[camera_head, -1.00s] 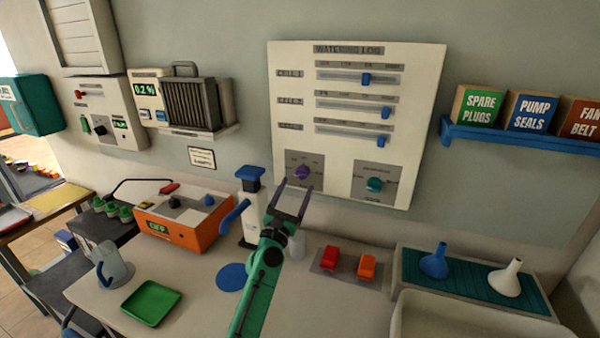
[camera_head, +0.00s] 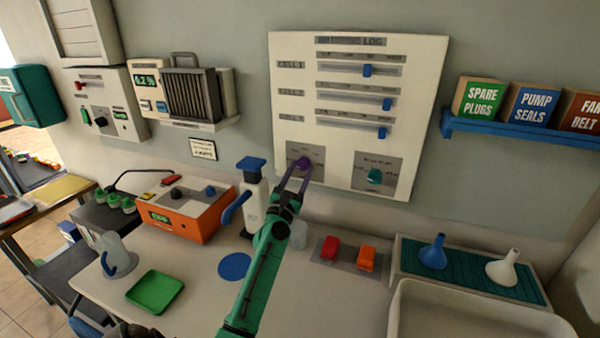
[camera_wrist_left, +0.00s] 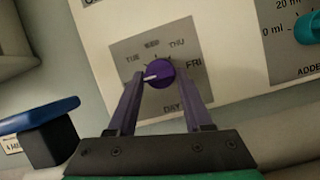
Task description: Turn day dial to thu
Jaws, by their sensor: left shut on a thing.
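The day dial is a round purple knob (camera_head: 303,163) on a grey plate low on the white watering log board (camera_head: 284,110). In the left wrist view the knob (camera_wrist_left: 160,74) has a white pointer aimed left, slightly down, below the TUE label. WED and THU are above it and FRI is to its right; the mark on the left is hidden by a finger. My left gripper (camera_head: 297,174) is shut on the day dial, one finger on each side, as the left wrist view also shows (camera_wrist_left: 161,82). My right gripper is not in view.
A teal dial (camera_head: 374,176) sits to the right on the same board, below several blue sliders. A white bottle with a blue pump top (camera_head: 251,163) stands left of my left gripper. Red and orange switches (camera_head: 330,247) are on the table to the right.

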